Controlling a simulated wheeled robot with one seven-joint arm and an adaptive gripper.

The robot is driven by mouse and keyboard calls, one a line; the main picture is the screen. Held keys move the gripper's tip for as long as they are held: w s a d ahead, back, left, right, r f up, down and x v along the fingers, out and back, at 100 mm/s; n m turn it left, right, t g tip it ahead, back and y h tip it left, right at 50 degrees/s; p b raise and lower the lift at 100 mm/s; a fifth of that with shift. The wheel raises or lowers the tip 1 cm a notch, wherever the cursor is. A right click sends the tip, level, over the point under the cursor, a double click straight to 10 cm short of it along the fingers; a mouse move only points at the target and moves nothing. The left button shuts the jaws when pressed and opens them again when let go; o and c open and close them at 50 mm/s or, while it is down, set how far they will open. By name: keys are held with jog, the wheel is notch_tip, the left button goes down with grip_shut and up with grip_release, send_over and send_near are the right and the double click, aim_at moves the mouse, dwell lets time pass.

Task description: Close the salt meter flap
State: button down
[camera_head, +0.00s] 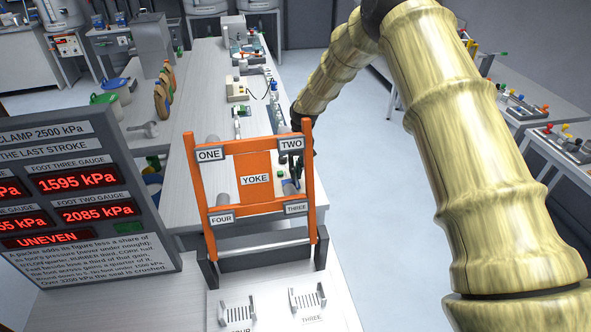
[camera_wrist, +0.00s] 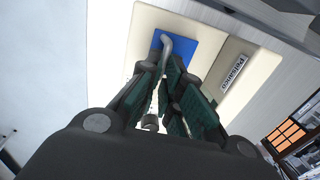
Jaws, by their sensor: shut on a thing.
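In the wrist view, my gripper (camera_wrist: 168,72) has its dark green-padded fingers close together around a grey bent handle (camera_wrist: 182,45). The handle stands in front of a blue square (camera_wrist: 203,41) on a cream panel (camera_wrist: 148,30).
The yoke frame stands on the near bench, close to my arm. A gauge board (camera_head: 80,190) reading UNEVEN stands at left. A long white bench (camera_head: 200,70) with several devices runs back. Pale floor (camera_head: 375,150) is clear at right.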

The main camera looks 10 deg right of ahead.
jog(key=shift+d+f+b, duration=0.1)
jog(key=shift+f+b, duration=0.1)
jog(key=shift+b, duration=0.1)
jog(key=shift+d+f+y+b, duration=0.1)
jog(key=shift+d+y+b, duration=0.1)
jog(key=shift+y+b, duration=0.3)
jog(key=c, duration=1.6)
grip_release()
jog(key=v, duration=1.2)
